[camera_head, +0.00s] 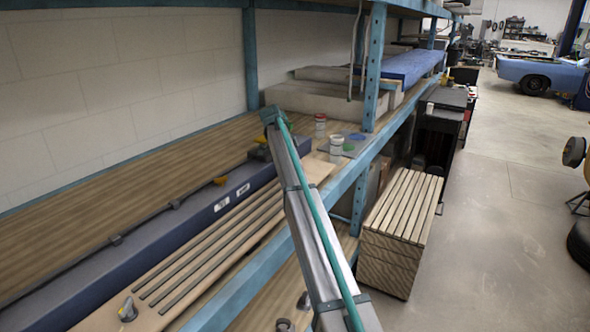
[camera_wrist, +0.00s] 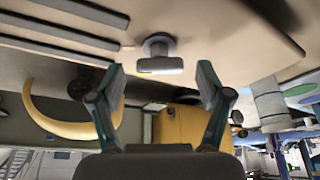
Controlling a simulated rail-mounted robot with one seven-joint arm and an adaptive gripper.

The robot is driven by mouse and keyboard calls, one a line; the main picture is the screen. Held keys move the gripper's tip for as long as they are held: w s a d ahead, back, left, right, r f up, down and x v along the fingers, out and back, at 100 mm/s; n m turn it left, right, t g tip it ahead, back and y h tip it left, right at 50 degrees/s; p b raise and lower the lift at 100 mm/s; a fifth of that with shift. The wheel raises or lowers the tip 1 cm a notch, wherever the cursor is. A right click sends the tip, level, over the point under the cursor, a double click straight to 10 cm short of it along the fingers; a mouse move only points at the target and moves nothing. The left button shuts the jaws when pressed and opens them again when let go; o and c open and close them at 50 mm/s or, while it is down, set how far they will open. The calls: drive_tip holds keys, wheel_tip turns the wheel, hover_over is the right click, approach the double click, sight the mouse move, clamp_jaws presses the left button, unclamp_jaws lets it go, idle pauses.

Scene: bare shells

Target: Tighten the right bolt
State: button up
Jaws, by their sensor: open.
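A grey bolt with a short crosswise head (camera_wrist: 160,58) stands out from a pale board (camera_wrist: 215,30) in the wrist view. My gripper (camera_wrist: 160,78) is open, with one green-grey finger on each side of the bolt's line. The bolt head appears a little beyond the fingertips, and no contact shows. In the head view, a silver bolt (camera_head: 127,310) sits at the near left end of a slotted light wooden board (camera_head: 165,298). No second bolt on that board is clear there.
Blue shelf posts (camera_head: 374,65) and a front rail (camera_head: 262,275) border the shelf. A dark blue beam (camera_head: 205,210) lies behind the board. Small jars (camera_head: 336,144) stand farther along. In the wrist view, a yellow curved object (camera_wrist: 50,118) and a yellow block (camera_wrist: 178,128) show behind the fingers.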

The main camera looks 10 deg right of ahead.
drive_tip(key=v, duration=1.2)
drive_tip(key=shift+f, duration=0.1)
